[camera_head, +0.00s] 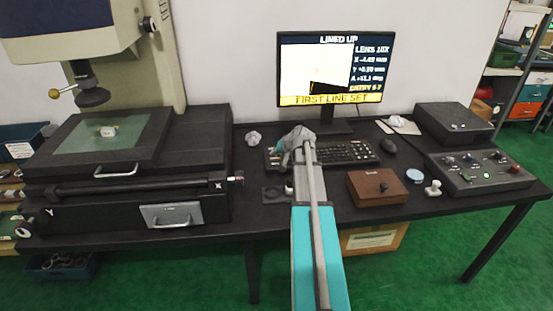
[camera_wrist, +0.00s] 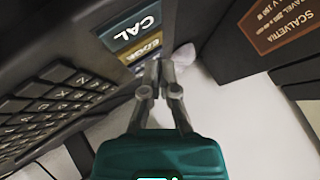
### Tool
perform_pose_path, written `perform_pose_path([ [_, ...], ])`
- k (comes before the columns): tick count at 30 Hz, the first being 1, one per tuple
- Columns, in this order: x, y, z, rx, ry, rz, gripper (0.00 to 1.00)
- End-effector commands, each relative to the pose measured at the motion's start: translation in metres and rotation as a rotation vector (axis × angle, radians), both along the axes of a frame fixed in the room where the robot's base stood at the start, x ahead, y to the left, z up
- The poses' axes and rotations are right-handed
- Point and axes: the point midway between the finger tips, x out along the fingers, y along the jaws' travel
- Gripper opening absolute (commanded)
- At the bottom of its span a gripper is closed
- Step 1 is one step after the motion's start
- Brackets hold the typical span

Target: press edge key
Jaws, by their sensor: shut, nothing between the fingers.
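The edge key, a brown-yellow key lettered EDGE (camera_wrist: 142,50), sits beside a blue CAL key (camera_wrist: 131,26) in the wrist view. My gripper (camera_wrist: 158,66) is shut and empty, with its fingertips at the right end of the edge key, partly covering it. I cannot tell whether the tips touch the key. In the head view my gripper (camera_head: 284,158) is over the left part of the black keyboard (camera_head: 348,151), and my arm hides some of it. The monitor (camera_head: 335,68) reads LINED UP at the top and FIRST LINE SET on a yellow bar.
A large measuring machine (camera_head: 195,150) stands left of the keyboard. A brown box (camera_head: 376,187), a mouse (camera_head: 388,146) and a control panel (camera_head: 480,172) are to the right. A crumpled paper (camera_head: 253,138) lies behind the gripper, left of the keyboard.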

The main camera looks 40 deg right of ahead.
Motion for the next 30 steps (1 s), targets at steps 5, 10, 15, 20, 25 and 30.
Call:
perform_pose_path([
  [5,0.0001,0.0003,0.0000,0.000,0.000,0.000,0.00],
  [10,0.0004,0.0005,0.0000,0.000,0.000,0.000,0.00],
  [15,0.0005,0.0007,-0.0003,0.000,0.000,0.002,0.00],
  [20,0.0012,0.0009,-0.0037,0.000,0.000,0.002,0.00],
  [25,0.0024,0.0012,-0.0081,0.000,0.000,0.002,0.00],
  [30,0.0027,0.0014,-0.0086,0.000,0.000,0.002,0.00],
])
